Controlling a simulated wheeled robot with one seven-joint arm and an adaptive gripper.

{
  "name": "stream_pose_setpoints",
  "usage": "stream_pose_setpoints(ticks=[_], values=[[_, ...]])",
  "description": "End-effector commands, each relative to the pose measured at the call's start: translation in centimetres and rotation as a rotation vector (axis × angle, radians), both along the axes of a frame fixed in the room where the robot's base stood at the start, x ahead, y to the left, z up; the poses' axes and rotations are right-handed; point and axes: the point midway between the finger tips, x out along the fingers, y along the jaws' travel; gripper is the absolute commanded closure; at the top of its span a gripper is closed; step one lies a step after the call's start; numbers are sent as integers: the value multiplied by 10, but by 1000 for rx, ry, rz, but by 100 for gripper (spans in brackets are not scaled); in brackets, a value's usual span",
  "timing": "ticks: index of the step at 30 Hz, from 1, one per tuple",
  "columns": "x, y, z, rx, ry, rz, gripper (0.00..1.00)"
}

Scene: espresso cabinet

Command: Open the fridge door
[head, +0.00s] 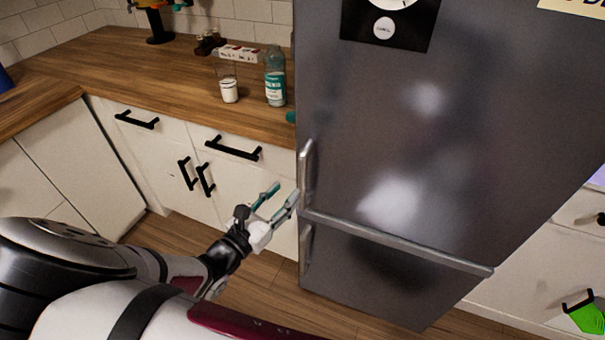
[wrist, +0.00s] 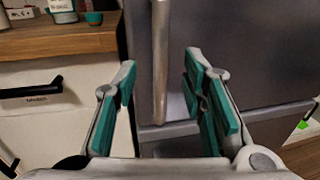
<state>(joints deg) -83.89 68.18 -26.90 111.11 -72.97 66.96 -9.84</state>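The dark grey fridge (head: 400,130) stands shut on the right in the head view. Its upper door has a vertical silver handle (head: 307,172) near the left edge, and the lower door has a similar handle (head: 306,250) below the seam. My gripper (head: 282,196) is open just left of the upper handle. In the wrist view the teal finger pads of my gripper (wrist: 160,85) are apart, and the upper handle (wrist: 160,60) appears between them in the picture. No contact with the handle is visible, and I cannot tell the remaining depth gap.
The wooden counter (head: 110,75) on the left holds a bottle (head: 275,78) and a glass of white liquid (head: 229,88) near the fridge. White cabinets below carry black handles (head: 233,149). A green cloth-like item (head: 585,316) hangs at the far right. Floor is open before the fridge.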

Motion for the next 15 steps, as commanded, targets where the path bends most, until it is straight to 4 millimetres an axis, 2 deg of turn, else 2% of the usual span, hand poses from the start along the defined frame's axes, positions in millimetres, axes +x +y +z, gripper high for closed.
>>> stream_pose_setpoints(ticks=[6, 15], values=[[37, -24, 0, -1, -1, -4, 62], [69, -42, 0, 1, 0, -1, 62]])
